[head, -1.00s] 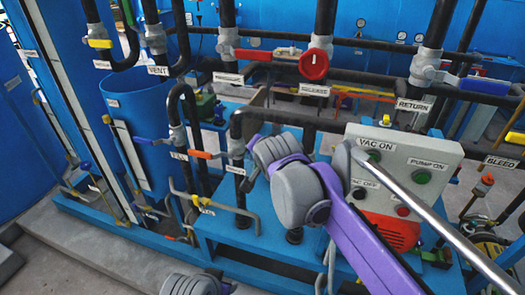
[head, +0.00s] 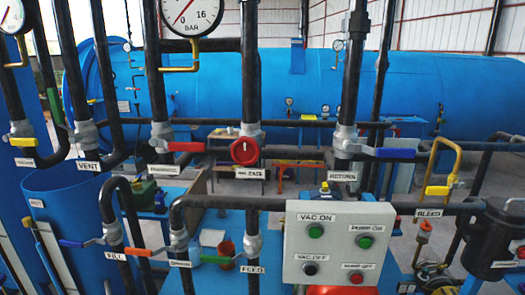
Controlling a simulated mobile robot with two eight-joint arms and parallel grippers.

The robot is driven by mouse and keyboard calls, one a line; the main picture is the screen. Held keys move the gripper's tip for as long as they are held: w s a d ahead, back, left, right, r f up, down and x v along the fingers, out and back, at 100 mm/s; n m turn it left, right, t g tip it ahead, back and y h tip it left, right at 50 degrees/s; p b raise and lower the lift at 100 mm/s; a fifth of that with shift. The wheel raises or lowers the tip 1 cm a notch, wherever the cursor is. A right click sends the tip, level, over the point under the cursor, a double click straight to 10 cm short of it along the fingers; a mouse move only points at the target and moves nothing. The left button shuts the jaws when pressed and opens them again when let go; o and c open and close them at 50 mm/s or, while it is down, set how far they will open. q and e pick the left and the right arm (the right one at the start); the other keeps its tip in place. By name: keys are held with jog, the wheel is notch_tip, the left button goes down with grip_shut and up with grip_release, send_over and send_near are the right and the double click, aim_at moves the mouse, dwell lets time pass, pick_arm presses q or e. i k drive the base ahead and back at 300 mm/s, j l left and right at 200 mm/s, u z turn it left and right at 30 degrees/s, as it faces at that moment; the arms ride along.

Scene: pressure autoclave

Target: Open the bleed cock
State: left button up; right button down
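The BLEED label (head: 429,213) is on the right, on a black horizontal pipe. Just above it a bent yellow pipe (head: 456,160) carries a yellow lever-like piece (head: 437,190). Just below the label is a small fitting with an orange-red top (head: 425,227). I cannot tell which of these is the bleed cock, nor its handle position. Neither gripper shows in the head view.
A grey control box (head: 330,245) with VAC and PUMP buttons stands left of the bleed fittings. A red knob (head: 244,151) and a blue RETURN lever (head: 394,153) sit on upright pipes. A black canister (head: 495,232) is at the right. A large blue vessel (head: 230,82) lies behind.

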aim_at(432, 190)
jog(key=z, duration=1.3)
